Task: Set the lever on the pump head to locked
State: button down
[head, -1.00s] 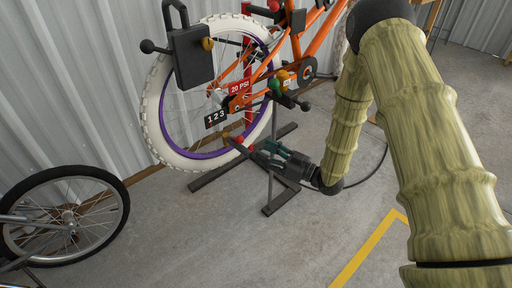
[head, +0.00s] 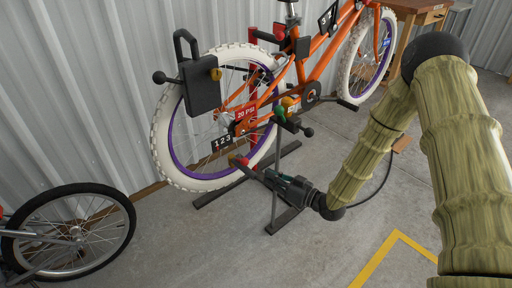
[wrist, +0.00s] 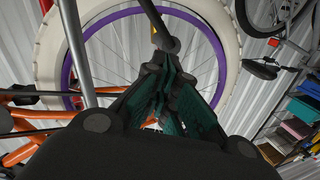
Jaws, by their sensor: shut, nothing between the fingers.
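A small fitting with a red and yellow end (head: 238,160) sits at the lower rim of the bicycle's rear wheel (head: 165,150). A dark bar runs from it toward my gripper (head: 262,174); I take this for the pump head and its lever. In the wrist view a black bar with a round black end (wrist: 170,45) lies just ahead of my gripper (wrist: 173,62), with a small yellow piece beside it. My fingers are shut and hold nothing. Whether they touch the bar is unclear, and the lever's lock marks cannot be read.
The orange bicycle (head: 318,62) is on a dark stand (head: 285,220). A black padlock-shaped box (head: 201,88) and a cluster of coloured knobs (head: 288,115) are near its rear wheel. Another wheel (head: 75,232) stands at left. The floor at front is clear.

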jog(key=r+m+h+p, duration=0.1)
jog(key=r+m+p, duration=0.1)
jog(key=m+g+h+p, duration=0.1)
jog(key=m+g+p, duration=0.1)
jog(key=m+p, duration=0.35)
send_near(242, 161)
jog(key=w+d+r+n+p, duration=0.2)
jog(key=d+r, duration=0.1)
jog(key=d, duration=0.1)
jog(key=b+x, duration=0.1)
jog(key=x, duration=0.8)
jog(key=shift+w+a+b, duration=0.15)
jog(key=shift+b, duration=0.2)
jog(key=shift+f, duration=0.15)
jog(key=shift+f, duration=0.1)
